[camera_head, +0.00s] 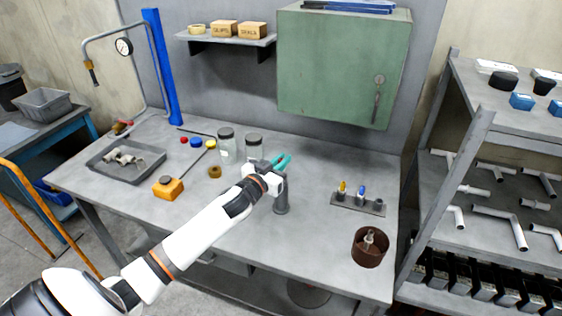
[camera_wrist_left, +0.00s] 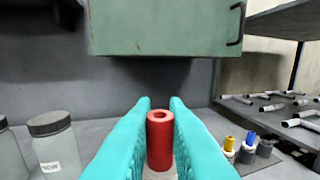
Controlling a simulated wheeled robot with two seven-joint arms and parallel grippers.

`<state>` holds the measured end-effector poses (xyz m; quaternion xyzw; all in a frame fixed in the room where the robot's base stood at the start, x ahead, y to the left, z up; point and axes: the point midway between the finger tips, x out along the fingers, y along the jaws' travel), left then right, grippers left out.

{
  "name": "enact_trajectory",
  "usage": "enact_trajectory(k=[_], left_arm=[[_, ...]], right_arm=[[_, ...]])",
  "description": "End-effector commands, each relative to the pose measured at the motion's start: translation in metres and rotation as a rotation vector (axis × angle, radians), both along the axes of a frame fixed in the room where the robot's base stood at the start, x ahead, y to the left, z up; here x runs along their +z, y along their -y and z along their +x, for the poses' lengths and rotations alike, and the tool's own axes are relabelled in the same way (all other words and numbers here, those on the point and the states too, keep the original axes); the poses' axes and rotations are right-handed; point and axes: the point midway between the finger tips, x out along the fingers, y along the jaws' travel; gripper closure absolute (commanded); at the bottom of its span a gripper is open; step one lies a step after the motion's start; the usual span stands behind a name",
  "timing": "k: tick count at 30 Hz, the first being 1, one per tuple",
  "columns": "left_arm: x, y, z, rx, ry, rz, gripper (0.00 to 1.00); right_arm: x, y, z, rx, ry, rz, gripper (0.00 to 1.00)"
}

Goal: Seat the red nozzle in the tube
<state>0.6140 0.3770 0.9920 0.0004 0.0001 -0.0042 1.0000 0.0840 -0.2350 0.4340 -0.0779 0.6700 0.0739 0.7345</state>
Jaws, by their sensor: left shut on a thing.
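My left gripper (camera_head: 283,161) has teal fingers and is over the middle of the workbench. In the left wrist view its fingers (camera_wrist_left: 160,118) are shut on the red nozzle (camera_wrist_left: 160,142), a hollow red cylinder with its round opening showing. The head view does not show the nozzle; the gripper hides it. Whether the nozzle touches anything else cannot be told. My right gripper is not in view.
A small rack (camera_head: 358,203) holds yellow and blue nozzles to the right. A brown pot (camera_head: 368,257) stands near the front right edge. Glass jars (camera_head: 226,150) stand behind the arm. A grey tray (camera_head: 126,160) and an orange block (camera_head: 168,188) lie left. A green cabinet (camera_head: 340,65) hangs behind.

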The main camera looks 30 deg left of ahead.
Motion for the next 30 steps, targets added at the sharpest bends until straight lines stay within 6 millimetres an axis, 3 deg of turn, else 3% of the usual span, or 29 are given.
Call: enact_trajectory(k=[30], left_arm=[[-0.012,0.0,0.0,0.0,0.0,-0.001,1.0]], right_arm=[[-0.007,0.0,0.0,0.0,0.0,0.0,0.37]])
